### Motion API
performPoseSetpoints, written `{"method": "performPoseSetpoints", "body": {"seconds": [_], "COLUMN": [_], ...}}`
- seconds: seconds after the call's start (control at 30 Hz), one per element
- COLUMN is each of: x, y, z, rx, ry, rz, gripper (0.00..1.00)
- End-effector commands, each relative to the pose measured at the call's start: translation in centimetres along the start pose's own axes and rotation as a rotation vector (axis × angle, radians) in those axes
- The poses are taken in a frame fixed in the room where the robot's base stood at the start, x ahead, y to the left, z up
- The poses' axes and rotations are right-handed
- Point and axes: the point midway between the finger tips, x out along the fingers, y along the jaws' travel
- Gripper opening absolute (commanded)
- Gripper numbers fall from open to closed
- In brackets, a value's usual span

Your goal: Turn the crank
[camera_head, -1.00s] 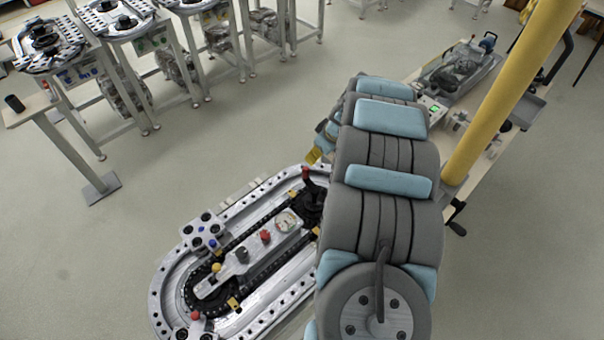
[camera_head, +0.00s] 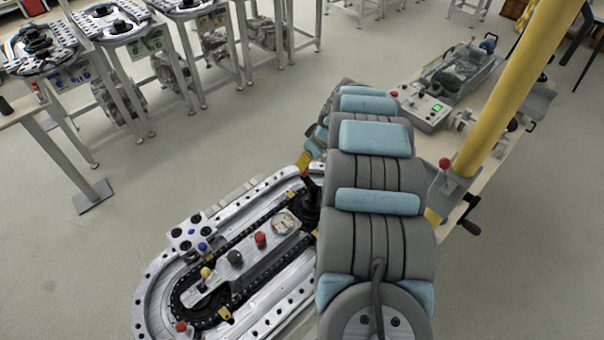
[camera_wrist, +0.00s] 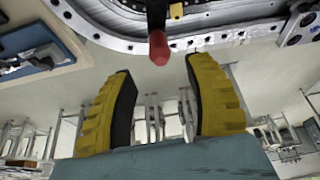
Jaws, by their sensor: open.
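The crank handle (camera_wrist: 159,46), dark with a red end, hangs from the ring track's side at the top of the wrist view. It points into the gap between my fingers, and its red end is just beyond the fingertips. My gripper (camera_wrist: 159,70) has two yellow ribbed fingers, spread wide with nothing between them. In the head view the crank's dark and red upright part (camera_head: 306,179) shows at the far right end of the ring track (camera_head: 262,327). My gripper's yellow fingertip (camera_head: 303,160) is close behind it; my arm hides the rest.
A workbench (camera_head: 490,165) with a control box (camera_head: 425,112) and a vise-like machine stands at the right, beside a yellow post (camera_head: 515,85). Several metal stands with similar tracks line the upper left. The floor between is clear.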

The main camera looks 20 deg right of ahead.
Motion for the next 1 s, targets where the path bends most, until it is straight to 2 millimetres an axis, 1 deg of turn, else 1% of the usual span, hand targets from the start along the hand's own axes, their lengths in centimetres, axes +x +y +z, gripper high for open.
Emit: {"method": "performPoseSetpoints", "body": {"seconds": [0.3,0.6,1.0], "x": [2.6,4.8,7.0], "y": [-0.1,-0.1,0.0], "z": [0.0,0.0,-0.1], "rx": [0.0,0.0,-0.001], "ry": [-0.001,-0.001,0.002], "rz": [-0.001,-0.003,-0.001], "gripper": [0.54,0.54,0.54]}}
